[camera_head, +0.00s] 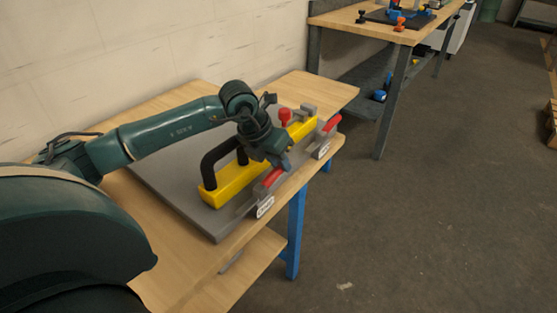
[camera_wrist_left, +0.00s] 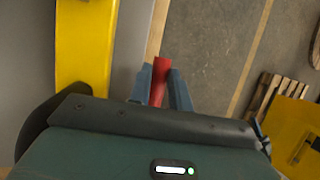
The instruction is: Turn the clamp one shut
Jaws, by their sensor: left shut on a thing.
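A grey base plate (camera_head: 160,183) on the wooden bench carries a yellow bar (camera_head: 228,186) with a black arched handle (camera_head: 208,165). Two clamps with red handles sit along the plate's front edge. The nearer clamp's red handle (camera_head: 272,177) is above a small white label (camera_head: 265,207) too small to read. My left gripper (camera_head: 284,163) is at this handle. In the left wrist view the left gripper's fingers (camera_wrist_left: 161,88) are shut on the red handle (camera_wrist_left: 159,80). The farther clamp's red handle (camera_head: 332,123) is free, with its own label (camera_head: 322,151). My right gripper is out of view.
A red knob (camera_head: 285,116) stands by the far end of the yellow bar. The bench's front edge and blue leg (camera_head: 295,232) are close below the clamps. A second bench (camera_head: 360,25) with small parts stands behind.

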